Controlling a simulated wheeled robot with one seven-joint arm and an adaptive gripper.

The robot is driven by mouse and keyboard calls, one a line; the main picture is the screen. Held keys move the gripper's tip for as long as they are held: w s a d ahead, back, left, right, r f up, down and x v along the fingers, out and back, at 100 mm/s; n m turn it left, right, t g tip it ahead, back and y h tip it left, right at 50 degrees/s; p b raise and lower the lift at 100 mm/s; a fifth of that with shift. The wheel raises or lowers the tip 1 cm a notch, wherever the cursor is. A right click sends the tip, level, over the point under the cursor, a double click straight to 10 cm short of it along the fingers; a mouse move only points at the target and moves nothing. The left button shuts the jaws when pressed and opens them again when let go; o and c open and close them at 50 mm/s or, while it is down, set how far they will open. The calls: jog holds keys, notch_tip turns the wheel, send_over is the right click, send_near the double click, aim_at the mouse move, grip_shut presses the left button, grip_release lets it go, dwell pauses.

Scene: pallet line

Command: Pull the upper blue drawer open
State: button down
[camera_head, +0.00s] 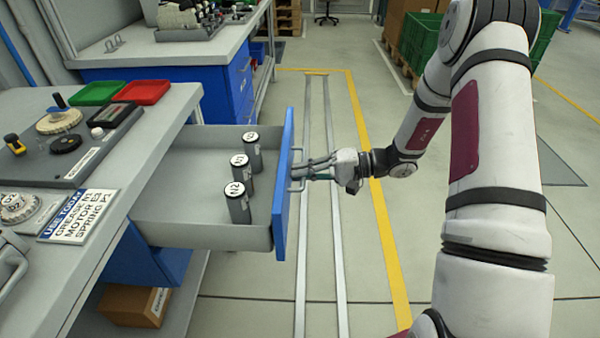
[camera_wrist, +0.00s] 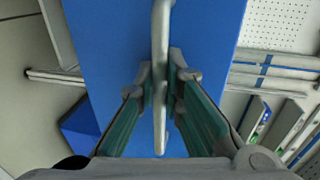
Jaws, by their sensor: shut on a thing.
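The upper blue drawer stands pulled out from the near bench in the head view, its blue front (camera_head: 282,186) well clear of the cabinet and its grey inside showing. Three dark grey cylinders with white-labelled tops, one marked N2 (camera_head: 238,203), stand upright in it. A pale bar handle (camera_head: 297,172) is on the drawer front. My gripper (camera_head: 306,170) reaches it from the right and is shut on the handle. In the wrist view the handle (camera_wrist: 160,70) runs between the two fingertips against the blue front (camera_wrist: 112,50).
The grey bench top (camera_head: 185,98) holds red (camera_head: 142,92) and green trays (camera_head: 97,93), a dark tray of parts and a printed sign (camera_head: 82,215). A cardboard box (camera_head: 135,305) lies on the shelf below. Floor right of the drawer is clear, with a yellow line (camera_head: 383,215). Green crates (camera_head: 420,42) stand behind.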

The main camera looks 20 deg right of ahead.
jog(key=c, duration=2)
grip_release()
jog(key=v, duration=1.2)
jog(key=shift+f, duration=0.1)
